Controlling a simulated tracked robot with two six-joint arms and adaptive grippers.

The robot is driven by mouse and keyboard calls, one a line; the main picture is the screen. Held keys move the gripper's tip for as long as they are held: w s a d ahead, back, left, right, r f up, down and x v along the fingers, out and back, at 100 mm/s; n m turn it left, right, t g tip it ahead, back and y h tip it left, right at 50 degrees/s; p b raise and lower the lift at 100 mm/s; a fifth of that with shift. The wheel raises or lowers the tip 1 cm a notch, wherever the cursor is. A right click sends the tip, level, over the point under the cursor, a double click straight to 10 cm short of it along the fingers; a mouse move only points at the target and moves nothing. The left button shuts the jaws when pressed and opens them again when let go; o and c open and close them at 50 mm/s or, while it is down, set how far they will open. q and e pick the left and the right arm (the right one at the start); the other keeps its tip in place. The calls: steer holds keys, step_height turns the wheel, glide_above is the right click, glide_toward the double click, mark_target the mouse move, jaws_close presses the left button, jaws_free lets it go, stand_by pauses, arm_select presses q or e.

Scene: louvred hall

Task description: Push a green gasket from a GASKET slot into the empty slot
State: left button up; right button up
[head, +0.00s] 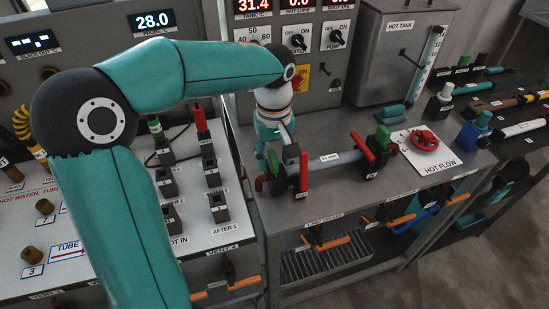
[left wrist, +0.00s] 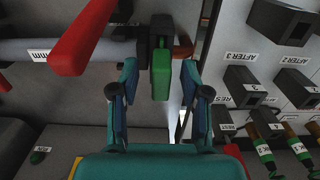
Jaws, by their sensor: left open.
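A green gasket (head: 273,163) stands upright in a dark block at the left end of the grey pipe (head: 333,159). It also shows in the left wrist view (left wrist: 161,76), at the upper middle. My left gripper (head: 272,146) points down over this end of the pipe. In the left wrist view its fingers (left wrist: 160,84) are open, one on each side of the gasket, with gaps visible between. A second green piece (head: 383,136) stands at the pipe's right end. No slot label is readable, and I cannot tell which slot is empty. My right gripper is not in view.
Red levers (head: 303,172) (head: 362,147) stand beside the two end blocks. A red handwheel (head: 425,140) sits on the HOT FLOW plate at right. The hot tank (head: 397,55) stands behind. Black labelled blocks (head: 211,165) are at left, across a gap. Bench surface is clear before the pipe.

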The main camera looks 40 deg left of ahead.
arm_select(q)
step_height(320, 180, up, 6)
steer(key=p, duration=0.4)
steer(key=shift+r+p, duration=0.15)
steer(key=shift+p, duration=0.2)
steer(key=shift+w, duration=0.1)
step_height(320, 180, up, 12)
